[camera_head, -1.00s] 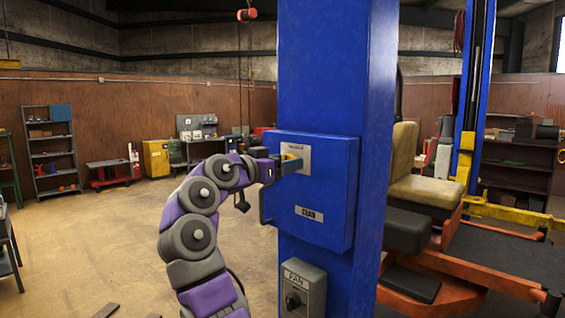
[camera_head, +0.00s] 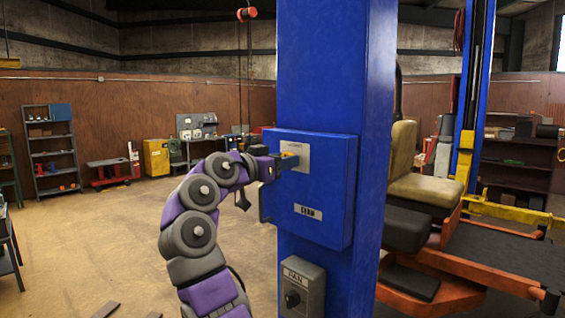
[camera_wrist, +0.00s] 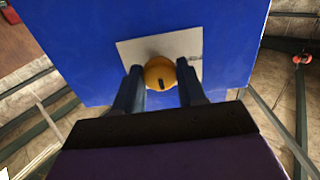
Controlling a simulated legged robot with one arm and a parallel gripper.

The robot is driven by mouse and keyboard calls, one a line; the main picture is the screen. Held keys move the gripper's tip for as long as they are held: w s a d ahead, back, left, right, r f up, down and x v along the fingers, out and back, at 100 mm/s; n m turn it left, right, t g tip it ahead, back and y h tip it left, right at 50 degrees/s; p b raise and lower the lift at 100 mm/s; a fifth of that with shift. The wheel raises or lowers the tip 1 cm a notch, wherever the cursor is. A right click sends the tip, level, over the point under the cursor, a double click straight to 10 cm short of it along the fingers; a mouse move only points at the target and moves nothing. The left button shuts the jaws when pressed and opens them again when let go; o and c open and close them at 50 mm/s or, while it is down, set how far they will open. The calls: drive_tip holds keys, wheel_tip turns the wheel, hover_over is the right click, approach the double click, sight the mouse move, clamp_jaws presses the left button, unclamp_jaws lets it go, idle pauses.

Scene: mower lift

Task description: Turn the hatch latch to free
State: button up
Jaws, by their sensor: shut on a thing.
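The hatch is a blue box (camera_head: 325,200) on the front of a blue post. Its latch is a yellow-orange round knob with a dark slot mark, seen in the wrist view (camera_wrist: 160,75), set on a pale plate (camera_wrist: 191,43). My gripper (camera_wrist: 160,88) has its two dark fingers on either side of the knob, shut on it. In the head view my gripper (camera_head: 288,161) meets the plate at the upper left of the hatch. The fingers hide the knob's sides, and the plate's lettering is too small to read.
A grey switch box (camera_head: 302,287) with a black knob is on the post below the hatch. A blue handle (camera_head: 263,205) stands off the hatch's left edge. An orange mower with a tan seat (camera_head: 425,190) is behind the post at right. Open floor lies to the left.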

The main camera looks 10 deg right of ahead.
drive_tip(key=shift+f+n, duration=0.1)
drive_tip(key=shift+n, duration=0.2)
drive_tip(key=n+p, duration=1.1)
drive_tip(key=n, duration=0.6)
drive_tip(key=shift+p, duration=0.3)
idle(0.4)
drive_tip(key=shift+n, duration=0.3)
